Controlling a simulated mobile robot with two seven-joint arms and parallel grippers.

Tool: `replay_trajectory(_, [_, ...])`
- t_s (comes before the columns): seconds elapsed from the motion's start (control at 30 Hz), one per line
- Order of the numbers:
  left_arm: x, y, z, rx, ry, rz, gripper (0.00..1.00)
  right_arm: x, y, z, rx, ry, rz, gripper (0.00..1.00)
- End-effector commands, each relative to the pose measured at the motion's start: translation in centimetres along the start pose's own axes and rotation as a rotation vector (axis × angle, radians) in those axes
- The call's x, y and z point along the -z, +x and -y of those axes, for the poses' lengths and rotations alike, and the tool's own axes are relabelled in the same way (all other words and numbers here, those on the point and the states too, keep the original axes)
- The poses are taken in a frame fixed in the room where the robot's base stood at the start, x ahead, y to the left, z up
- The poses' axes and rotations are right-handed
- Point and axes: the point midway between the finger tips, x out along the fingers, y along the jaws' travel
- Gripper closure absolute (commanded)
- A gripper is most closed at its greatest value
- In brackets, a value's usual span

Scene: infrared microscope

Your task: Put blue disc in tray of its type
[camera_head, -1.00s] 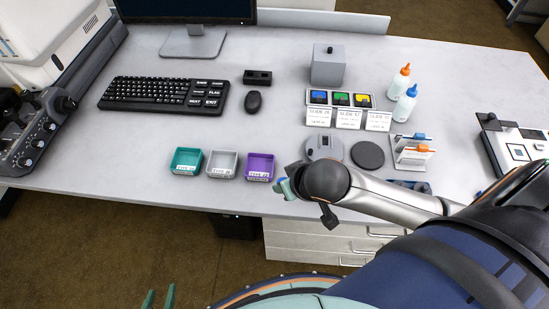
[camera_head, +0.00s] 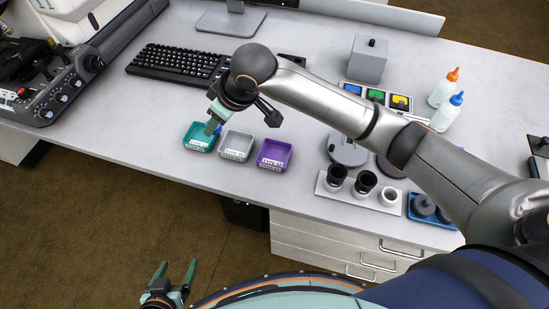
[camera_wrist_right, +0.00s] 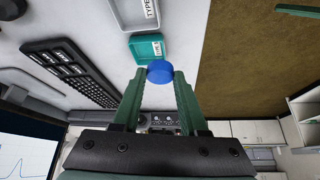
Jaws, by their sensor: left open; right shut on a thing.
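The blue disc (camera_wrist_right: 160,72) is pinched between the fingertips of my right gripper (camera_wrist_right: 160,79) in the right wrist view. In the head view this gripper (camera_head: 212,125) points down over the teal tray (camera_head: 188,139), and a little of the disc (camera_head: 218,129) shows beside its tips. Whether the disc touches the tray is unclear. The teal tray (camera_wrist_right: 134,49) lies just beyond the disc in the wrist view. A grey tray (camera_head: 238,145) and a purple tray (camera_head: 275,151) stand to its right. The trays carry type labels too small to read surely. My left gripper (camera_head: 175,271) is open and empty, low beyond the table's front edge.
A keyboard (camera_head: 178,62) lies behind the trays. A control unit (camera_head: 62,92) stands at the left. A white rack (camera_head: 325,187), two bottles (camera_head: 447,101) and a grey box (camera_head: 367,60) stand to the right. The table is bare left of the teal tray.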

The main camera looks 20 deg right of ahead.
Motion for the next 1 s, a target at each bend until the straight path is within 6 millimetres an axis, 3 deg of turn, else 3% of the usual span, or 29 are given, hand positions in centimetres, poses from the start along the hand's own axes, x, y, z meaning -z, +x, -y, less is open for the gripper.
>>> replay_trajectory(0.07, [-0.1,0.1,0.0,0.000,0.000,0.000,0.19,0.5,-0.1,0.0,0.009,-0.017,0.000,1.00])
replay_trajectory(0.17, [-0.1,0.1,0.0,0.000,0.000,0.000,0.19,-0.2,-0.1,-0.5,0.013,-0.024,0.003,1.00])
replay_trajectory(0.5, [-0.1,0.1,0.0,0.000,0.000,0.000,0.19,-8.1,-0.5,-4.8,0.011,-0.021,0.006,1.00])
replay_trajectory(0.6, [-0.3,0.3,0.0,0.000,0.000,0.000,0.19,-10.3,0.7,-5.6,0.013,-0.021,0.007,1.00])
replay_trajectory(1.0, [-0.6,0.5,0.0,-0.002,0.000,0.003,0.19,-14.6,2.6,-7.2,0.014,-0.021,0.005,1.00])
